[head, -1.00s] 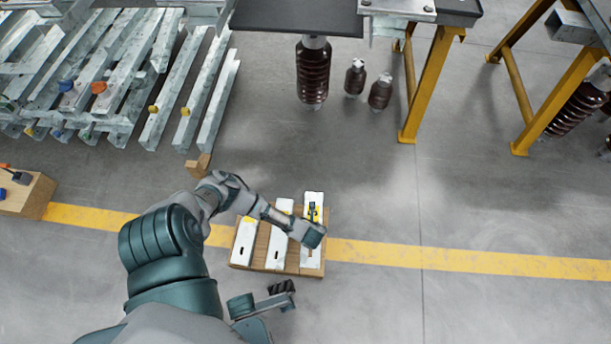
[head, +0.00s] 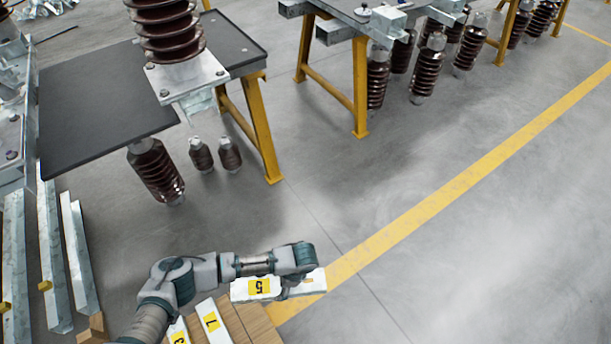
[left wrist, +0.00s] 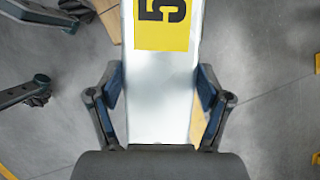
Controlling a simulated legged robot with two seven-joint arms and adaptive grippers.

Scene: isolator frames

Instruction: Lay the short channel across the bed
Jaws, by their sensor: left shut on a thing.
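The short channel (head: 258,287) is a pale metal piece with a yellow label marked 5. My left gripper (head: 298,288) is shut on it and holds it above the wooden block at the bottom of the head view. In the left wrist view the channel (left wrist: 160,90) runs up between the two jaws of my left gripper (left wrist: 160,92), one on each side. Dark jointed parts at the left edge of that view may belong to my right arm; its jaws cannot be made out. I cannot tell which surface is the bed; a black tabletop (head: 95,105) stands at upper left.
Two other labelled channels, 1 (head: 212,322) and 3 (head: 178,333), lie on the wooden block (head: 255,322). Long metal channels (head: 80,250) lie at the left. A brown insulator (head: 165,30) stands at the black table. Yellow-legged trestles (head: 361,90) stand behind. Floor at right is clear.

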